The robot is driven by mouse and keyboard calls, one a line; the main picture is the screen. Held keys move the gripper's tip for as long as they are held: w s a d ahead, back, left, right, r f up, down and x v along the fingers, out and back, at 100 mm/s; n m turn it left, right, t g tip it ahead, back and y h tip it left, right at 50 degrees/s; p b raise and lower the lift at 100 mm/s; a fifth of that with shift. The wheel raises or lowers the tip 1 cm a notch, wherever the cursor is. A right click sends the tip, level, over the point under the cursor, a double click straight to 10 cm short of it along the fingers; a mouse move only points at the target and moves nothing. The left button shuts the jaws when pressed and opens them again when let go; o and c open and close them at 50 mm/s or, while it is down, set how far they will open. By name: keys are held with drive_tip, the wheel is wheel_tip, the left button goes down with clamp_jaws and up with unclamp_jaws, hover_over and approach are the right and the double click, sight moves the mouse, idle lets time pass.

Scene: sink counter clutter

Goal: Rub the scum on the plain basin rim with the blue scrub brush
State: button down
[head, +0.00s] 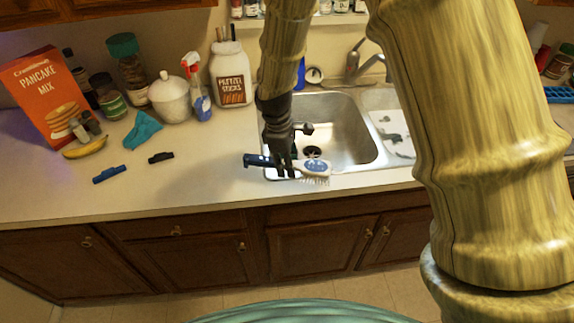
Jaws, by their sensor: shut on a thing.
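The scrub brush (316,167) has a dark blue handle, a pale head with a blue patch and light bristles facing down. My gripper (284,168) is shut on it, between the handle end and the head. The brush lies roughly level at the front rim of the left sink basin (347,125). I cannot tell whether the bristles touch the rim. No scum shows clearly on the rim. My gripper and the brush hide part of the front left rim.
A second basin (391,130) with a spotted surface lies right, partly behind my arm. The faucet (352,62) stands behind. Two clips, one blue (109,174) and one black (160,157), a teal cloth (142,129), a banana (86,148) and a pancake mix box (47,98) are left. The front left counter is clear.

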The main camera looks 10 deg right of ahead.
drive_tip(key=shift+s+r+p, duration=0.1)
drive_tip(key=shift+r+p, duration=0.7)
drive_tip(key=shift+r, duration=0.6)
